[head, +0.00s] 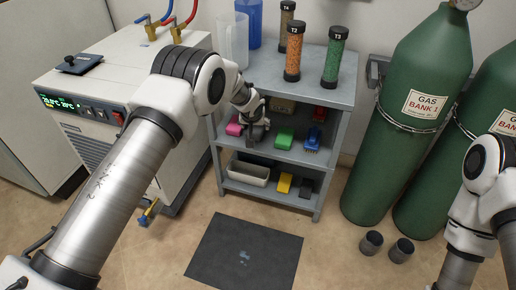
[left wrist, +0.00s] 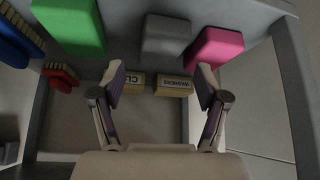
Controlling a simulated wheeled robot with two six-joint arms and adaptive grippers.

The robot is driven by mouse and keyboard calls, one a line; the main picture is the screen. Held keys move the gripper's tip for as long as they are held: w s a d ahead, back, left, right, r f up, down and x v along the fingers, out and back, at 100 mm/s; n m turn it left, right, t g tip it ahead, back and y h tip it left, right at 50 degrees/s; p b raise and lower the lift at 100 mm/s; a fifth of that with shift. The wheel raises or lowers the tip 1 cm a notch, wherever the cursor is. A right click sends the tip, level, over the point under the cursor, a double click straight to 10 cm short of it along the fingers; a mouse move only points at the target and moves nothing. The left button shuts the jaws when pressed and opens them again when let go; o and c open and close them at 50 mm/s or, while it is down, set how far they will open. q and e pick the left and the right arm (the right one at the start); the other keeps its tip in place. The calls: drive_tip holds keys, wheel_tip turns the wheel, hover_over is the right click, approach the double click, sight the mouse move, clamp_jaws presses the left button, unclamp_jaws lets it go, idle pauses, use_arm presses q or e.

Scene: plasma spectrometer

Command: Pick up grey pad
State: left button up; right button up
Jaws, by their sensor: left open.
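The grey pad (left wrist: 166,37) lies on a shelf between the green pad (left wrist: 72,24) and the pink pad (left wrist: 217,47) in the left wrist view. My left gripper (left wrist: 160,80) is open and empty, its two fingers spread on either side of the grey pad's line, apart from it. In the head view my left gripper (head: 254,128) reaches into the upper shelf opening between the pink pad (head: 235,127) and the green pad (head: 284,138), and largely hides the grey pad there. My right gripper is out of view.
Two labelled boxes (left wrist: 173,84) show between my fingers. A blue brush (head: 313,138) and a red brush (left wrist: 61,76) share the shelf. The shelf unit's side panel (left wrist: 290,75) is close to the right. Jars (head: 294,52) stand on top; green gas cylinders (head: 412,115) stand right.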

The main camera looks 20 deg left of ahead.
sight(256, 129)
use_arm(q)
drive_tip(key=b+x, duration=0.3)
drive_tip(key=x, duration=0.4)
drive_tip(key=shift+w+a+f, duration=0.15)
drive_tip(key=shift+w+f, duration=0.05)
drive_tip(key=shift+w, duration=0.05)
drive_tip(key=shift+r, duration=0.2)
drive_tip(key=c, duration=0.7)
